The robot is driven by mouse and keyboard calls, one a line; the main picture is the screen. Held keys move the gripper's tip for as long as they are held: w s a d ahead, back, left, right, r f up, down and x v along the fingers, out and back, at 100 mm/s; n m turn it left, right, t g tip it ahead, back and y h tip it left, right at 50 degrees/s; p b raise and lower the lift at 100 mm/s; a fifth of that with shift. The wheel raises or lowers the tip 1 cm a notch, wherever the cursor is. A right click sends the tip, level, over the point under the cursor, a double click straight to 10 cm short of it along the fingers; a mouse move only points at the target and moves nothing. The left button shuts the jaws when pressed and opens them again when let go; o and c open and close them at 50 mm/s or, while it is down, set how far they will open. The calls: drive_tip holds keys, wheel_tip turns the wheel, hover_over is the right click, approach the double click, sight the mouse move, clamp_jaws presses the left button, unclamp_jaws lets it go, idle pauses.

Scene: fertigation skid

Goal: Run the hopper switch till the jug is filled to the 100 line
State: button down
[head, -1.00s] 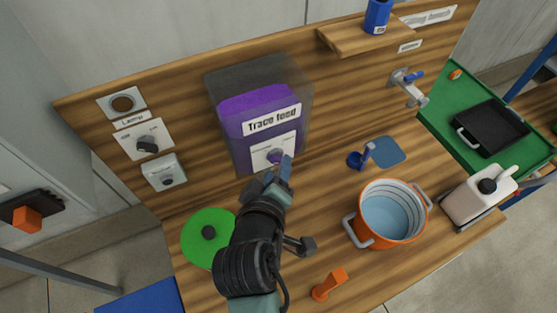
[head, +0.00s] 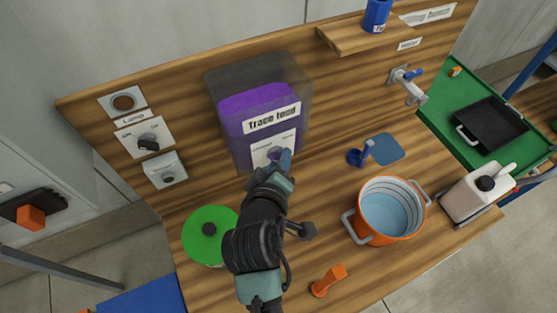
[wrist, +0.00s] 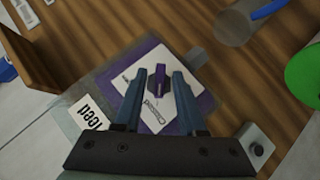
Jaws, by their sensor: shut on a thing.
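The hopper (head: 262,105) is a see-through box with purple feed inside, labelled "Trace feed", on the wooden back panel. Its switch is a purple knob (wrist: 159,79) on a white plate low on the hopper front. My gripper (wrist: 160,85) has its blue fingers either side of the knob and is shut on it. In the head view my gripper (head: 281,160) covers most of the knob. A grey see-through round vessel (wrist: 235,25), perhaps the jug, is partly seen below the hopper in the wrist view. My arm hides that spot in the head view; no fill line is readable.
A green lid (head: 208,238) lies left of my arm. A lamp switch (head: 148,142) is on the panel's left.

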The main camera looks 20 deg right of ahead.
drive_tip(key=shift+d+r+m+g+y+p, duration=0.15)
drive_tip(key=shift+m+y+p, duration=0.35)
drive_tip(key=shift+y+p, duration=0.9)
drive_tip(key=shift+f+m+g+y+p, duration=0.15)
drive_tip(key=shift+m+y+p, duration=0.35)
drive_tip(key=shift+p, duration=1.65)
drive_tip(key=shift+r, duration=0.1)
drive_tip(key=shift+d+m+y+p, duration=0.1)
drive_tip(key=shift+m+y+p, duration=0.4)
drive_tip(key=shift+y+p, duration=0.3)
idle(3.5)
